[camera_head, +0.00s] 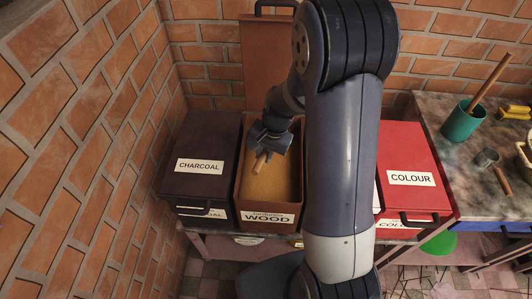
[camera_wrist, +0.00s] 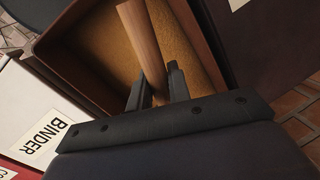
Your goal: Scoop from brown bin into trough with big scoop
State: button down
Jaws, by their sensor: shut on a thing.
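The brown bin (camera_head: 240,195), labelled WOOD, stands open with its lid (camera_head: 270,50) raised behind it. Tan powder (camera_head: 285,182) lies inside. My gripper (camera_head: 268,148) is over the bin and shut on a wooden handle (camera_head: 261,166). In the wrist view the handle (camera_wrist: 143,40) runs between the two fingers (camera_wrist: 157,88), above the powder (camera_wrist: 205,50) and within the bin's walls (camera_wrist: 205,25). The scoop's head does not show in either view, so I cannot tell whether it touches the powder. I cannot make out the trough for certain.
The dark CHARCOAL bin (camera_head: 208,140) stands closed at left against a brick wall. The red COLOUR bin (camera_head: 410,165) is at right. A white BINDER bin (camera_wrist: 35,115) shows in the wrist view. A worktable (camera_head: 440,160) at right holds a green cup (camera_head: 462,124) and small tools.

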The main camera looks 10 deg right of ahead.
jog(key=s+a+r+p, duration=0.3)
jog(key=s+a+r, duration=0.1)
jog(key=s, duration=0.3)
jog(key=shift+s+a+r+t+h, duration=0.3)
jog(key=shift+a+r, duration=0.05)
jog(key=shift+a, duration=0.35)
dwell(0.4)
